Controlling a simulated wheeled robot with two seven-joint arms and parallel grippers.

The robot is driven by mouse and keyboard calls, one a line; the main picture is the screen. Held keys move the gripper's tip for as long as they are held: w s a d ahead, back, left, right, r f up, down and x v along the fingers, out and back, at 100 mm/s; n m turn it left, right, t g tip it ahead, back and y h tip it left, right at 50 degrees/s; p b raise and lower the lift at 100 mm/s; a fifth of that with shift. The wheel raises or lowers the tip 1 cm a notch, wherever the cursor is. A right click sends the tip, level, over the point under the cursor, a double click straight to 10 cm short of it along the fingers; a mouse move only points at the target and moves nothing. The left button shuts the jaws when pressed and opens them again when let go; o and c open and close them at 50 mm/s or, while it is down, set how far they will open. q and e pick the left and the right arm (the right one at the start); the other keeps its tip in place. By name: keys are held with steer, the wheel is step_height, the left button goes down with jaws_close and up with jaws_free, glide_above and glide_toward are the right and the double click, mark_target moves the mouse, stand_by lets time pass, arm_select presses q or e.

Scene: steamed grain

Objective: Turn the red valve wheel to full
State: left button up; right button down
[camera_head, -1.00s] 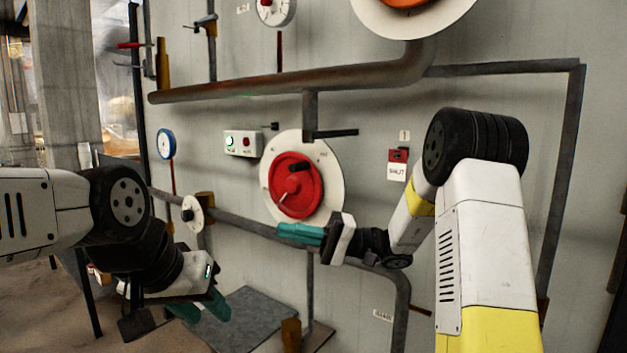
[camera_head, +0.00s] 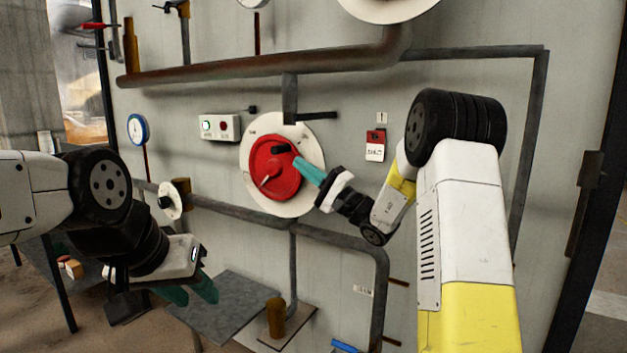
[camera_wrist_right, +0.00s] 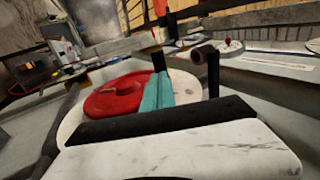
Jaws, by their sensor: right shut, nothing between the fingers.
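The red valve wheel (camera_head: 272,176) sits on a round white plate (camera_head: 312,150) on the grey wall. It has a black knob (camera_head: 282,149) at its upper right and a small pale lever at its lower left. My right gripper (camera_head: 303,164) is shut and empty, its teal fingers at the wheel's right side, tips close to the knob. I cannot tell if they touch it. In the right wrist view the shut fingers (camera_wrist_right: 158,90) lie beside the red wheel (camera_wrist_right: 112,98). My left gripper (camera_head: 189,293) is open and empty, low at the left, away from the wheel.
A box with a green and a red button (camera_head: 220,127) is left of the wheel. A red and white sign (camera_head: 375,146) is to the right. A rusty pipe (camera_head: 250,68) runs above the wheel and a grey pipe (camera_head: 235,211) below. A grey metal plate (camera_head: 225,310) lies below.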

mark_target(284, 146)
steer(key=shift+x, duration=1.9)
steer(key=shift+r, duration=0.1)
steer(key=shift+w+a+r+g+h, duration=0.1)
steer(key=shift+a+r+g+h, duration=0.1)
steer(key=shift+r+g+h, duration=0.3)
steer(key=shift+w+a+r+g+h, duration=0.2)
steer(key=shift+a+r+g+h, duration=0.1)
steer(key=shift+r+h, duration=0.35)
steer(key=a+r+g+h, duration=0.1)
steer(key=w+a+r+g+h, duration=0.1)
steer(key=shift+w+h, duration=0.2)
steer(key=shift+h, duration=0.15)
steer(key=shift+w+a+r, duration=0.2)
steer(key=shift+w+a, duration=0.1)
steer(key=shift+a, duration=0.1)
steer(key=shift+r, duration=0.1)
